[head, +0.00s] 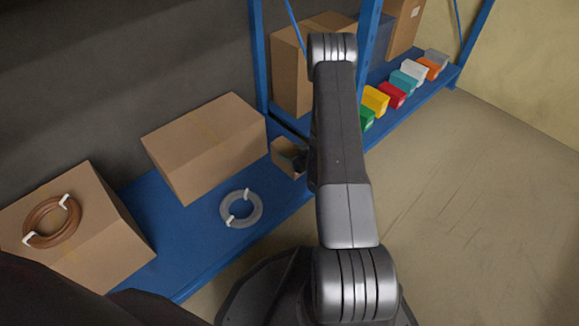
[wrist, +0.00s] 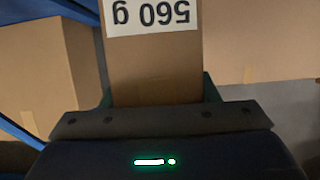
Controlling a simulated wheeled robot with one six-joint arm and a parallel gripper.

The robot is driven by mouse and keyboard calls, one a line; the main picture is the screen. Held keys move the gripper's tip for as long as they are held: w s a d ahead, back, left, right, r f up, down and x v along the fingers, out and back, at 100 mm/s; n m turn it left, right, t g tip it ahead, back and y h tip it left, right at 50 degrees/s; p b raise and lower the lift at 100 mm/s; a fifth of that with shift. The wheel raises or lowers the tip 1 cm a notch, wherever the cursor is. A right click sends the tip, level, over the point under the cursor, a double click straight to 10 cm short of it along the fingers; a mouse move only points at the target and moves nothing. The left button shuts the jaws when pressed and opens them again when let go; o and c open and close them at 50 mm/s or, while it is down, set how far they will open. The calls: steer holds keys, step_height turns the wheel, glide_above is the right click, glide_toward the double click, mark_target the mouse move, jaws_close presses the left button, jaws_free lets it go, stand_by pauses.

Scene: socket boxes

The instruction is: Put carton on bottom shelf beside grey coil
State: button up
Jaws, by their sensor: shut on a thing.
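The carton (head: 285,153) is a small brown box. It is in my gripper (head: 300,163) in the head view, right of the grey coil and partly hidden by my arm. In the wrist view the carton (wrist: 155,80) sits between the fingers of my gripper (wrist: 158,92), its white label reading "560 g" upside down. The grey coil (head: 225,208) lies flat on the blue bottom shelf (head: 185,250), with white ties. I cannot tell whether the carton touches the shelf.
A large carton (head: 205,145) stands behind the grey coil. Another large box (head: 110,230) at left carries a brown coil (head: 30,222). A blue post (head: 259,60) rises behind the held carton. Several coloured bins (head: 391,95) stand on the farther shelf. Blue shelf surface around the coil is bare.

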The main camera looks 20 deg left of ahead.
steer(key=shift+f+b, duration=0.95)
steer(key=shift+f, duration=1.9)
steer(key=shift+f, duration=0.15)
steer(key=o, duration=1.4)
steer(key=shift+r, duration=0.2)
steer(key=p+v, duration=0.4)
steer(key=v, duration=0.8)
